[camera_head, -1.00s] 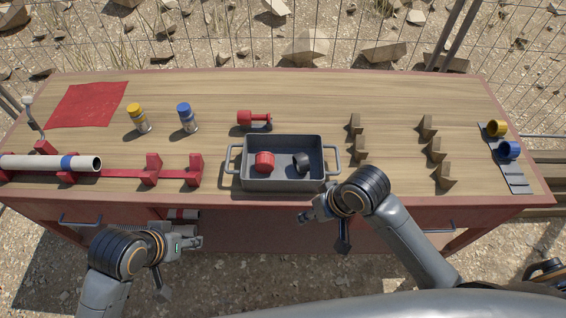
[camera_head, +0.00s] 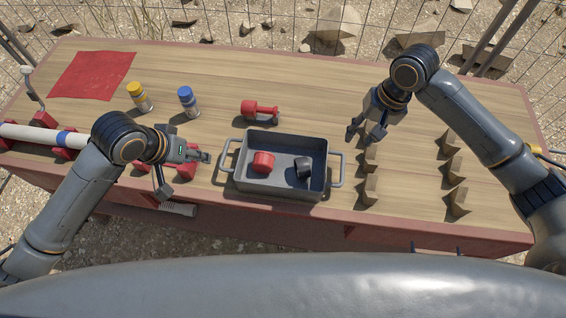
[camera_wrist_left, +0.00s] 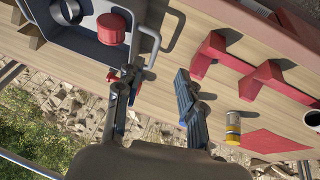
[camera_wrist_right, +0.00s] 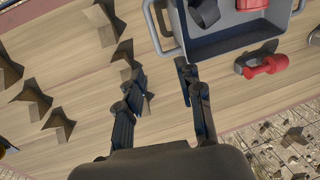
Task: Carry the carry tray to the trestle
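The grey carry tray (camera_head: 274,190) stands on the bench with a looped handle at each end. It holds a red cylinder (camera_head: 263,162) and a dark ring (camera_head: 303,168). My left gripper (camera_head: 186,172) is open and empty, left of the left handle (camera_head: 227,156); its fingers (camera_wrist_left: 157,76) are apart from that handle in the left wrist view. My right gripper (camera_head: 365,135) is open and empty, above and behind the right handle (camera_head: 339,168); the right wrist view shows that handle (camera_wrist_right: 152,22) beyond its fingers (camera_wrist_right: 158,72). I cannot make out a trestle.
A red tool (camera_head: 259,110) lies behind the tray. A yellow-capped bottle (camera_head: 139,97) and a blue-capped bottle (camera_head: 188,101) stand back left. Red brackets and a white pipe (camera_head: 40,136) are at left. Several wooden wedges (camera_head: 454,170) stand right. A red cloth (camera_head: 92,76) lies far left.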

